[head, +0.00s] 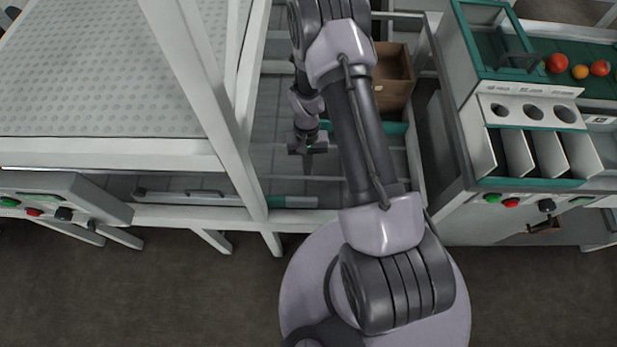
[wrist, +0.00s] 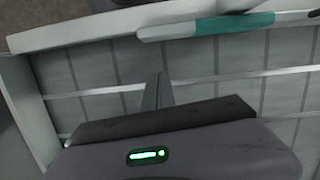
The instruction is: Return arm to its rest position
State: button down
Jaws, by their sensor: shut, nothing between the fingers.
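My gripper (head: 308,160) is shut and empty. In the head view it points down over the grey slatted surface inside a white frame, left of my upper arm links. In the wrist view its closed fingers (wrist: 157,92) stand in front of the slats, with nothing between them. My arm reaches forward from its round base and bends down at the wrist. Part of the slatted surface is hidden behind my arm.
White frame posts (head: 205,95) stand close to the left of my gripper. A brown wooden box (head: 395,88) sits behind my arm. A sorting machine (head: 520,115) with tomatoes (head: 557,63) is on the right. A perforated white table (head: 95,70) is on the left.

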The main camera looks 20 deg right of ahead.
jog(key=w+a+r+t, duration=0.1)
jog(key=a+r+t, duration=0.1)
jog(key=r, duration=1.1)
jog(key=w+a+r+t, duration=0.1)
jog(key=r, duration=1.2)
jog(key=s+a+r+t, duration=0.2)
jog(key=s+a+r, duration=0.1)
jog(key=s+r, duration=0.5)
jog(key=s+a+r+t+y, duration=0.1)
jog(key=s+a+r+t, duration=0.2)
jog(key=s+r, duration=0.6)
jog(key=shift+a+r+p, duration=0.3)
jog(key=shift+a+r, duration=0.05)
jog(key=shift+r, duration=0.3)
